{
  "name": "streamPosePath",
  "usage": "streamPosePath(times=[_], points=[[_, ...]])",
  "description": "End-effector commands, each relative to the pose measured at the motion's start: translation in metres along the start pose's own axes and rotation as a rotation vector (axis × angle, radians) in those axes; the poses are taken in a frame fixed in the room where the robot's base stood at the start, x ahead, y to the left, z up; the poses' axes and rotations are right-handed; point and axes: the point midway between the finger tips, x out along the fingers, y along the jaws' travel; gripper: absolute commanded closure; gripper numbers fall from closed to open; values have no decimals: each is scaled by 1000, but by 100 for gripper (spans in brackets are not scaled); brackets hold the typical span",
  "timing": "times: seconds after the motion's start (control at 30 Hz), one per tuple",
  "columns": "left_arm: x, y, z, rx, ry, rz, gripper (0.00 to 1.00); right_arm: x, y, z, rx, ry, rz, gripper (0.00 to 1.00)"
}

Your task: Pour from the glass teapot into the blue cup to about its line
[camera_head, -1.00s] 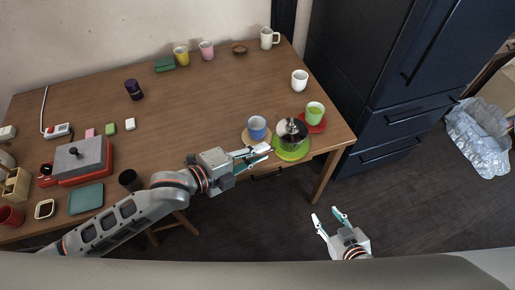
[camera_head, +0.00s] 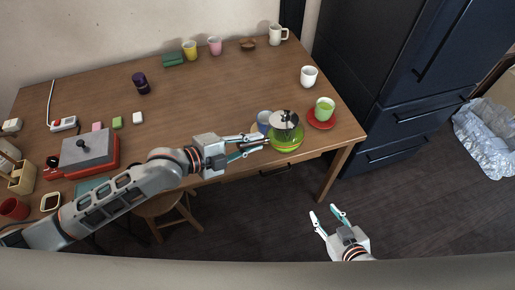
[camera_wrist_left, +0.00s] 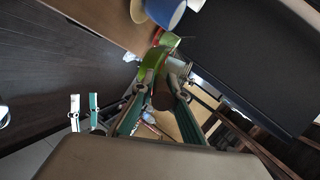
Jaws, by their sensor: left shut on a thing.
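The glass teapot (camera_head: 286,136), with a dark lid and green in its lower part, is at the table's front right. My left gripper (camera_head: 266,141) is shut on it at its left side; the fingers partly hide the grip. In the left wrist view the teapot's green part (camera_wrist_left: 152,62) shows beyond the fingers (camera_wrist_left: 158,108). The blue cup (camera_head: 264,117) stands just behind and left of the teapot, which partly hides it; it also shows at the top of the left wrist view (camera_wrist_left: 166,10). Its line cannot be made out. My right gripper (camera_head: 327,216) is open and empty, in front of the table.
A green cup (camera_head: 325,107) on a red saucer (camera_head: 321,122) stands right of the teapot, with a white cup (camera_head: 309,76) behind it. The middle of the table (camera_head: 205,95) is clear. A stool (camera_head: 163,205) stands below the front edge. A dark refrigerator (camera_head: 395,75) is at right.

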Motion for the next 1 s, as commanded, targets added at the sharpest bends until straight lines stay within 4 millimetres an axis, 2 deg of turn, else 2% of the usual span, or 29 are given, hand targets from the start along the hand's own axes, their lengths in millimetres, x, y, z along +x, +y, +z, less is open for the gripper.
streamPosePath(times=[0.03,0.17,0.7,1.0], points=[[0,-1,-4,-1,4,-3,100,-1,-2,-9,-1,15,-4,60],[0,-2,-4,-1,4,-4,100,-1,-3,-16,-1,27,-6,60],[6,12,4,-46,18,7,100,8,1,4,-2,11,4,60],[6,13,4,-57,21,9,100,8,1,4,-1,11,4,60]])
